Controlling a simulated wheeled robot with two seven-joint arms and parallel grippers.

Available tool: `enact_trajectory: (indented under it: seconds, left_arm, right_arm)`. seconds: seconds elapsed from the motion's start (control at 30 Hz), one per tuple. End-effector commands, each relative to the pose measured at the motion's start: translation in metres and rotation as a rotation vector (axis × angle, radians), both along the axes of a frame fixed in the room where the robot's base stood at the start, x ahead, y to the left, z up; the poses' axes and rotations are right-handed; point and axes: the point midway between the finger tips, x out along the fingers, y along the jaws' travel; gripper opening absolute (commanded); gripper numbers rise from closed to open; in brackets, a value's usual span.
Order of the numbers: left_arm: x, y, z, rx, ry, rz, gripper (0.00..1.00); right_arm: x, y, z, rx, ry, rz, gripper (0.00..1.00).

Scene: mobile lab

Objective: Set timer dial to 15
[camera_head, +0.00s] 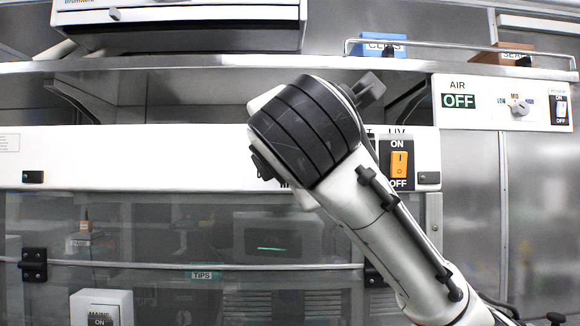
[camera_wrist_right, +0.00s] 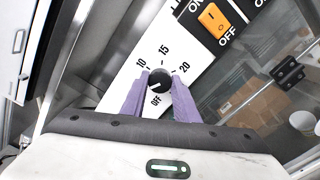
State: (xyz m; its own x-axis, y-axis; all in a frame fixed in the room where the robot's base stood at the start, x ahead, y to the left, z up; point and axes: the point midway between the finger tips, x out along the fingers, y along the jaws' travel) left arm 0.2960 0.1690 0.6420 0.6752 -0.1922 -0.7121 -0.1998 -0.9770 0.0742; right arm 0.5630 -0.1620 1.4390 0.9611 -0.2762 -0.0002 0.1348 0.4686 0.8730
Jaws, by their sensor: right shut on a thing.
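The timer dial (camera_wrist_right: 158,83) is a round black knob on a white panel (camera_wrist_right: 133,92) in the right wrist view. Marks 10, 15, 20 and OFF are printed around it, with 15 above it and OFF just below it. A short pale line shows on the knob's lower left, but its exact setting is hard to tell. My right gripper (camera_wrist_right: 159,77) is shut on the dial, with one purple finger on each side. In the head view my right arm hides the dial and the gripper. My left gripper is in neither view.
An orange UV switch (camera_head: 399,164) sits right of my arm and also shows in the right wrist view (camera_wrist_right: 213,19). An AIR panel (camera_head: 480,115) with its own knob is farther right. A glass front (camera_head: 200,240) lies below the panel.

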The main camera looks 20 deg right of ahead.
Motion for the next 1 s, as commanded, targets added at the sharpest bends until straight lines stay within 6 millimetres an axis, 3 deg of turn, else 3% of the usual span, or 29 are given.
enact_trajectory:
  seconds: [0.4,1.0]
  left_arm:
    - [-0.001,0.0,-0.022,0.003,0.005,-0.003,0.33]
    - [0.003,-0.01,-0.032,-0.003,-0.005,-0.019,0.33]
  right_arm:
    - [0.0,0.001,-0.003,0.382,-0.108,0.001,0.05]
    - [0.0,0.001,-0.004,0.931,-0.263,0.0,0.05]
